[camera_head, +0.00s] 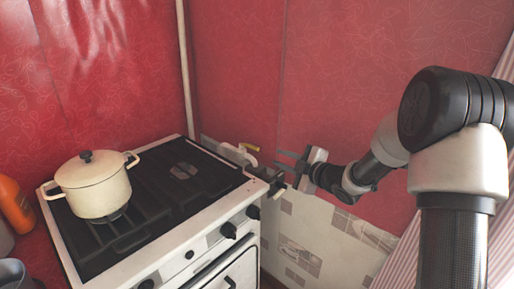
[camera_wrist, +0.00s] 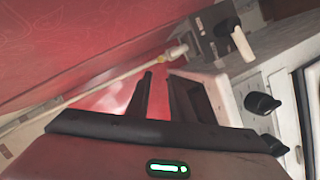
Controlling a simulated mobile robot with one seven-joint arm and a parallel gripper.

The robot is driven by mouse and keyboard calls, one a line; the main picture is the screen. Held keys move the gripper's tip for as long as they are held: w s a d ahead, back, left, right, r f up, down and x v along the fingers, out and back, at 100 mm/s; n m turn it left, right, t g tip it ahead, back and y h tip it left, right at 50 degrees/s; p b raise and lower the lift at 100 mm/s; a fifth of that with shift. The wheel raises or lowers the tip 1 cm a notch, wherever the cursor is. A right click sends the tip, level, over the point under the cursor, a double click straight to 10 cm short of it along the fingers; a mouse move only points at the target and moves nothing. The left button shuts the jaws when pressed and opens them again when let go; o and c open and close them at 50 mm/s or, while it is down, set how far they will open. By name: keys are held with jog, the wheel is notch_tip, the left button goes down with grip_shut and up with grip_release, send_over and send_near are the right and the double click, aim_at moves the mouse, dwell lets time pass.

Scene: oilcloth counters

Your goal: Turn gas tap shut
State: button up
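The gas tap has a yellow handle (camera_head: 250,147) beside a pale fitting, by the red wall at the stove's back right corner. My gripper (camera_head: 280,170) is just right of the tap, with its dark fingers spread and pointing left. In the wrist view my gripper (camera_wrist: 165,95) shows two separated fingers with nothing clearly held between them. A pale pipe ending in a white fitting (camera_wrist: 178,52) lies beyond the fingers there. I cannot tell for certain which part of that view is the tap handle. The tap and the fingers appear apart in the head view.
The white stove (camera_head: 150,265) has black knobs (camera_head: 228,230) along its front. A cream pot (camera_head: 93,190) stands on its left side. A pale vertical pipe (camera_head: 187,70) runs up the wall. An orange bottle (camera_head: 14,205) is at the far left.

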aim_at(258, 149)
jog(key=b+x, duration=0.2)
jog(key=x, duration=1.4)
jog(key=shift+w+a+f, duration=0.1)
jog(key=shift+a, duration=0.1)
jog(key=shift+c, duration=0.4)
grip_shut()
